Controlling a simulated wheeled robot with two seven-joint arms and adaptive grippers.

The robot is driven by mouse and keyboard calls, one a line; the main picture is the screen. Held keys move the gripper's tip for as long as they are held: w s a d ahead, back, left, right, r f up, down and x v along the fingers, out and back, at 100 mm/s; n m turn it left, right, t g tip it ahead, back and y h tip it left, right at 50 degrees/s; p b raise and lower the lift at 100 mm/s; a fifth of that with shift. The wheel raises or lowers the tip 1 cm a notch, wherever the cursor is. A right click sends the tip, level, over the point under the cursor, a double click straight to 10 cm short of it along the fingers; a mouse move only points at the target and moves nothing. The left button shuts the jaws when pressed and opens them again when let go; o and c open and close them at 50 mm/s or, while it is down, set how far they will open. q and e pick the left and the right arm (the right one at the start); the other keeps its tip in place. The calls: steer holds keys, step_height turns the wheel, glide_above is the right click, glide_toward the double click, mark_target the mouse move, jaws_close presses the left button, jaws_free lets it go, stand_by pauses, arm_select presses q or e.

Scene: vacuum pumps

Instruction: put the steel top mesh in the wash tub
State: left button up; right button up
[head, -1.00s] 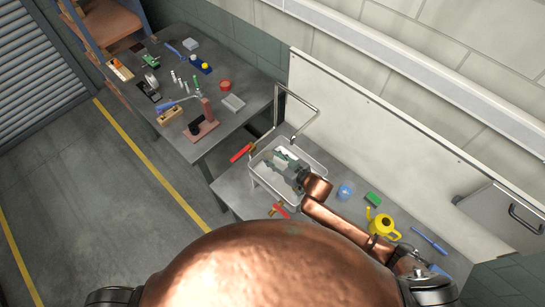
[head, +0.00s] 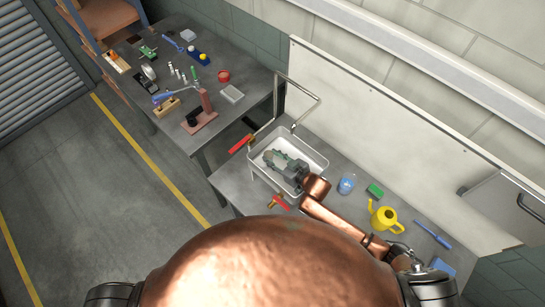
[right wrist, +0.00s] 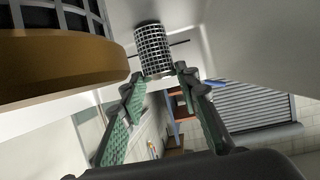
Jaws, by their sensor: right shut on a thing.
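The wash tub (head: 268,180) is a pale, open rectangular tub on the bench in the head view. My right gripper (head: 274,158) reaches over it from the right, its fingers within the tub's outline. In the right wrist view, the gripper (right wrist: 158,76) is shut on the steel top mesh (right wrist: 154,48), a small grey wire-grid cylinder between its green-padded fingertips. Pale tub-like walls surround it there. Whether the mesh touches the tub floor cannot be told. My left gripper is not in view.
A large brown-rimmed part with dark mesh (right wrist: 60,60) is close on the left in the right wrist view.

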steer(key=shift+f, duration=0.1)
steer(key=shift+f, duration=0.2)
steer(key=o, duration=1.2)
steer(key=shift+o, duration=0.2)
step_height(320, 180, up, 10)
jaws_close()
stand_by(0.6)
